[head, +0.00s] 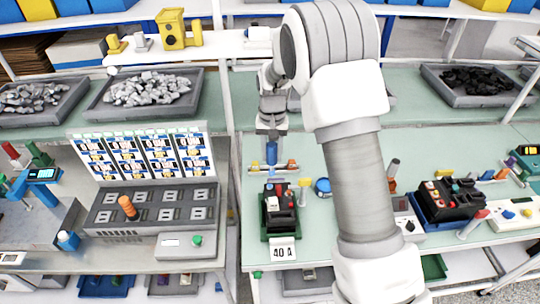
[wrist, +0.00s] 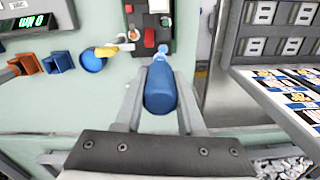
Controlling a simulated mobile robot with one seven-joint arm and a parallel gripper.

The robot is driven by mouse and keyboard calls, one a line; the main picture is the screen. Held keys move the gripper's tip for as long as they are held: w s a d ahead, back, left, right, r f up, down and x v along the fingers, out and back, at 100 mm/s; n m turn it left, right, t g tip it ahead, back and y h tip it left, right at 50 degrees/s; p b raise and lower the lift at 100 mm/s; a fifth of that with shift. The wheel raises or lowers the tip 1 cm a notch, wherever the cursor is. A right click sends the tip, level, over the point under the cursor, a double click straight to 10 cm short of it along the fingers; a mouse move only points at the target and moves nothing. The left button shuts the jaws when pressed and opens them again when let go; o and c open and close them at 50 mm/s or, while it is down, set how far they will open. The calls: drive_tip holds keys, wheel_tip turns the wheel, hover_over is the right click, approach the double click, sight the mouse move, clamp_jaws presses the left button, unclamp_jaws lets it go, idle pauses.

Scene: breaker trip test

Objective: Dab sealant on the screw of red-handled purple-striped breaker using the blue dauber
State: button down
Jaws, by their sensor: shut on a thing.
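The blue dauber (wrist: 160,92) is between the two fingers of my gripper (wrist: 161,78) in the wrist view, its pale blue tip pointing up the picture towards a breaker. In the head view the dauber (head: 271,153) hangs below my gripper (head: 271,134), behind the near breaker. That breaker (head: 279,203) is dark, with red and white parts, in a green holder marked 40 A. It shows partly at the top of the wrist view (wrist: 155,22), near the dauber's tip; contact cannot be told. I cannot make out a purple stripe or the screw. Another dark breaker (head: 447,202) stands at the right.
A blue round container (wrist: 93,58) and a yellow-handled item (wrist: 106,51) lie beside the breaker. A grey socket panel (head: 150,207) with an orange piece (head: 127,206) stands on the left bench. Grey trays (head: 148,92) line the back. My arm hides part of the right bench.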

drive_tip(key=shift+r+p, duration=0.5)
drive_tip(key=shift+r, duration=0.7)
drive_tip(key=shift+d, duration=0.15)
